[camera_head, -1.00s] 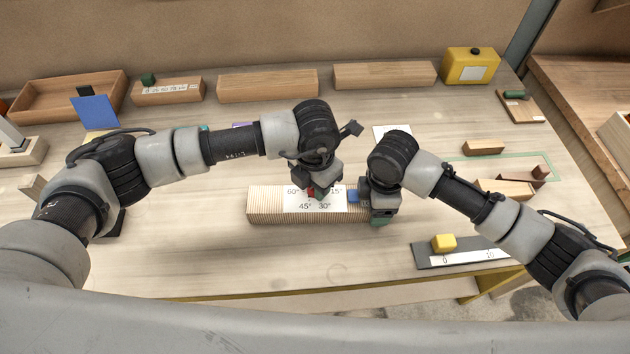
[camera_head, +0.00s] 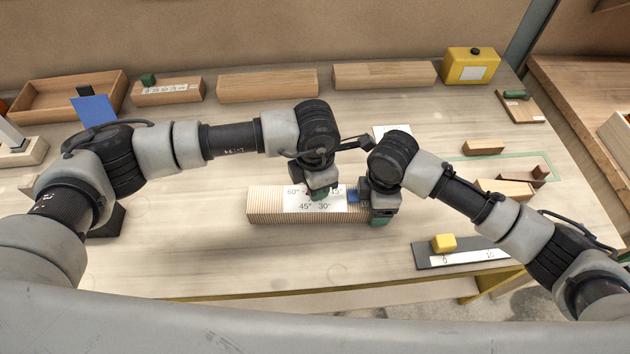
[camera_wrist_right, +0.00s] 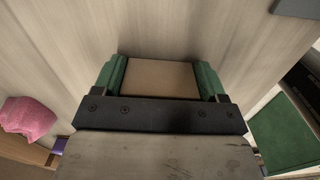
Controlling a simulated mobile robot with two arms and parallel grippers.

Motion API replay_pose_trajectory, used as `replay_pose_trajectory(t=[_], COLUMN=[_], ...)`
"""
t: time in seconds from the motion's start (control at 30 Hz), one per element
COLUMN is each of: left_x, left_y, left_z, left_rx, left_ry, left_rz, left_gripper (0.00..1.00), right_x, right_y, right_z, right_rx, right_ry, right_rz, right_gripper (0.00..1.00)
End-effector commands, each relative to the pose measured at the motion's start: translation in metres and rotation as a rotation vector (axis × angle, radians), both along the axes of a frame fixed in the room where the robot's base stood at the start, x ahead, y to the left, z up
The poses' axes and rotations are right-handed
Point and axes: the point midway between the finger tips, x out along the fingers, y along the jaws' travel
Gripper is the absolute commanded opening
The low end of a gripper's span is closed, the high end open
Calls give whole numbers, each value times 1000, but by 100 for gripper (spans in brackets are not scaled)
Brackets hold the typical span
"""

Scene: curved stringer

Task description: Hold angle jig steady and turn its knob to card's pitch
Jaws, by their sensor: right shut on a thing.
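The angle jig (camera_head: 265,207) is a long ribbed wooden block at the table's middle. Its white dial plate (camera_head: 300,205) shows 60°, 45°, 30° and 15°. My left gripper (camera_head: 319,195) is over the dial at the knob's place and hides the knob; one green pad shows, but its jaw gap does not. My right gripper (camera_head: 380,218) is shut on the jig's right end, beside a blue part (camera_head: 353,196). In the right wrist view, its green pads press both sides of the jig's tan end (camera_wrist_right: 160,78). A white card (camera_head: 388,131) lies behind, partly hidden, its writing unreadable.
A yellow block (camera_head: 444,242) sits on a scale strip (camera_head: 465,256) at front right. Wooden blocks (camera_head: 267,86) and a tray (camera_head: 70,95) line the back. A blue panel (camera_head: 95,111) stands back left. The front left of the table is clear.

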Motion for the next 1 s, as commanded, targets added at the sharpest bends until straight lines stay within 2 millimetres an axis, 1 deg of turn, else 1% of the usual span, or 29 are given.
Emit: replay_pose_trajectory(t=[0.17, 0.2, 0.37, 0.63, 0.73, 0.87, 1.0], left_x=[1, 1, 1, 0, 1, 1, 1], left_y=[0, 0, 0, 0, 0, 0, 0], left_z=[1, 1, 0, 1, 7, 26, 57], left_rx=[0, 0, 0, 0, -1, -2, -3], left_ry=[-1, -1, -1, 0, -2, -4, -5], left_rz=[2, 2, 2, 2, 2, 2, 1], left_gripper=[10, 35, 59, 59, 59, 59, 59], right_x=[0, 0, 0, 0, 0, 0, 0], right_y=[0, 0, 0, 0, 0, 0, 0], right_z=[0, 0, 0, 0, 0, 0, 0], right_rx=[0, 0, 0, 0, 0, 0, 0], right_ry=[0, 0, 0, 0, 0, 0, 0], right_rz=[0, 0, 0, 0, 0, 1, 1], right_gripper=[30, 30, 30, 30, 30, 30, 30])
